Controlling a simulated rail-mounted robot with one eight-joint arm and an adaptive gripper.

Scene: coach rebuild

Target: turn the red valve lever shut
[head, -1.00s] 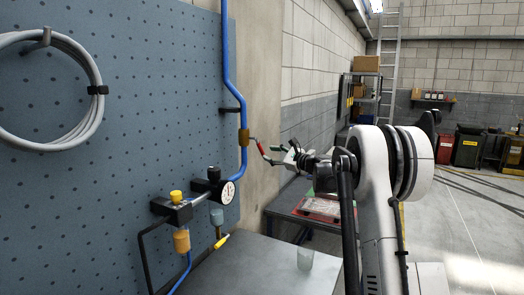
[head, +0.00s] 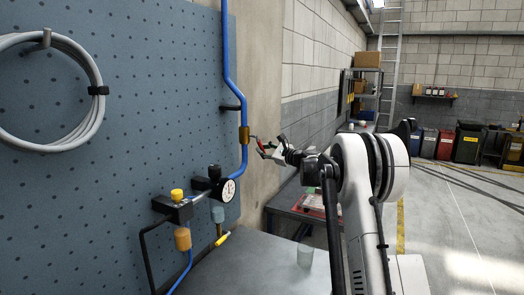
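The red valve lever (head: 261,145) sticks out to the right from the brass valve body (head: 244,135) on the blue vertical pipe (head: 242,158). It slopes down and to the right, and shows small. My gripper (head: 272,145) comes in from the right, with its dark fingertips spread apart. One fingertip is up and to the right of the lever, and the other overlaps the lever's outer end. I cannot tell whether they touch. The gripper partly hides the lever's end.
The blue pegboard (head: 110,150) carries a grey hose coil (head: 92,100), a pressure gauge (head: 228,190) and a yellow-knobbed regulator (head: 177,196). A dark table (head: 285,207) stands behind my arm.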

